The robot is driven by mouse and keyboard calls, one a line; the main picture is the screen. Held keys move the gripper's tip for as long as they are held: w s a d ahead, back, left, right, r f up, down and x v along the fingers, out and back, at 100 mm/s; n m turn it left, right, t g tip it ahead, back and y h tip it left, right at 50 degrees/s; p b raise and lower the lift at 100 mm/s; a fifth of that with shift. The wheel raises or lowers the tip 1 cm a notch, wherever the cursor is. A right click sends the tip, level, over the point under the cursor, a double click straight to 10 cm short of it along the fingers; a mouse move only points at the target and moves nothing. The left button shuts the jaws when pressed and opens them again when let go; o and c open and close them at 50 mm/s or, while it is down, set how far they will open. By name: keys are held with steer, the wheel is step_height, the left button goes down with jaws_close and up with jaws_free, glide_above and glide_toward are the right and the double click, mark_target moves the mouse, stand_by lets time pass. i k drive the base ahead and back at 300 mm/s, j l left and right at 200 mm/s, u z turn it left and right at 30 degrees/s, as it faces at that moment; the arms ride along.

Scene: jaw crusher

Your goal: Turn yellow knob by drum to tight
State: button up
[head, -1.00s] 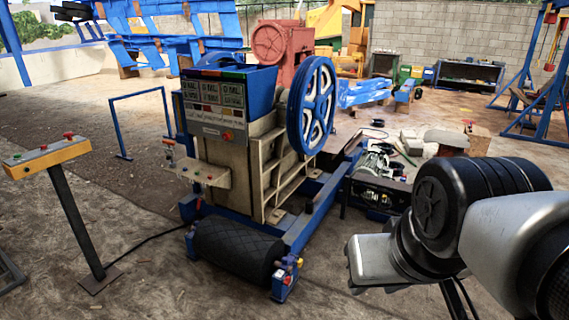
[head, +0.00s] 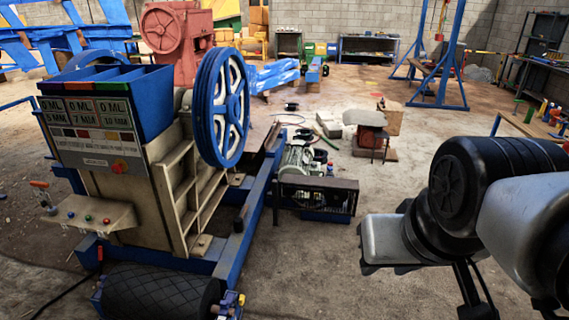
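The black textured drum (head: 160,292) lies low at the front of the jaw crusher, cut off by the bottom edge of the head view. At its right end is a small blue bracket (head: 228,307) with a small yellow part (head: 232,298) on top. This looks like the yellow knob, but it is too small to tell how far it is turned. My arm shows at the right, well apart from the drum. My gripper itself cannot be made out in the view.
The crusher has a blue flywheel (head: 220,107), a control panel (head: 88,130) and a blue base rail (head: 245,225). A motor (head: 300,160) and a dark guard box (head: 317,195) stand right of the rail. Bare floor (head: 310,275) lies between the crusher and my arm.

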mark_target(241, 300)
steer(key=i+l+z, duration=0.25)
steer(key=i, duration=0.45)
steer(key=i+j+z, duration=0.15)
steer(key=i+z, duration=0.15)
steer(key=i, duration=0.4)
steer(key=i+u, duration=0.65)
steer(key=u, duration=0.25)
steer(key=i+l+u, duration=0.25)
steer(key=u, duration=0.15)
steer(key=i+u, duration=0.15)
steer(key=u, duration=0.25)
steer(key=i+u, duration=0.2)
steer(key=u, duration=0.2)
steer(key=i+l+u, duration=0.15)
steer(key=u, duration=0.25)
steer(key=i+l+u, duration=0.1)
steer(key=u, duration=0.3)
steer(key=i+l+u, duration=0.3)
steer(key=u, duration=0.15)
